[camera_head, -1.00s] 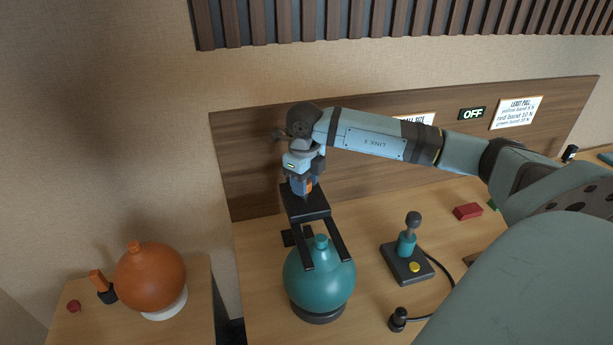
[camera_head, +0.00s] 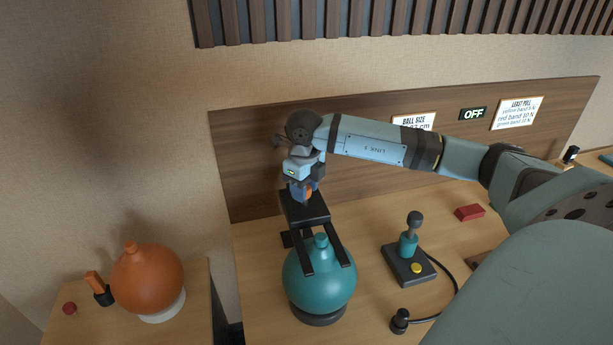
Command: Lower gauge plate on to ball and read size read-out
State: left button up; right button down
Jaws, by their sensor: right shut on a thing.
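The teal ball (camera_head: 319,283) stands on a dark ring base on the wooden table, its small neck pointing up. The black gauge plate (camera_head: 305,211), with two fork-like bars, is over the ball's top, the bars on either side of the neck. I cannot tell whether the bars touch the ball. My left gripper is not in view.
A pump-like device (camera_head: 409,262) with a black knob, yellow button and cable stands right of the ball. A red block (camera_head: 470,212) is farther right. An orange ball (camera_head: 147,279) sits on a separate left table. A sign reads "OFF" (camera_head: 473,114).

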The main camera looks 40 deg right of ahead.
aim_at(305, 204)
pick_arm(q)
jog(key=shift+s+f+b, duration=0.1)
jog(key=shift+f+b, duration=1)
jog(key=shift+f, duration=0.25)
pick_arm(e)
jog(key=shift+s+a+f, duration=0.1)
jog(key=shift+s+f, duration=0.05)
jog(key=shift+f, duration=0.85)
jog(key=shift+s+a+f, duration=0.1)
jog(key=shift+s+f, duration=0.05)
jog(key=shift+f, duration=0.85)
jog(key=c, duration=1)
grip_release()
jog(key=shift+o, duration=0.2)
jog(key=shift+r, duration=0.1)
jog(key=shift+o, duration=0.4)
jog(key=shift+w+r+p, duration=0.15)
jog(key=shift+r+p, duration=0.35)
jog(key=shift+r, duration=0.05)
jog(key=o, duration=0.5)
jog(key=shift+w+r, duration=0.1)
jog(key=shift+r, duration=0.25)
jog(key=shift+r+p, duration=0.65)
jog(key=shift+r, duration=0.15)
jog(key=shift+d+r+p, duration=0.15)
jog(key=shift+r+p, duration=0.65)
jog(key=shift+r, duration=0.65)
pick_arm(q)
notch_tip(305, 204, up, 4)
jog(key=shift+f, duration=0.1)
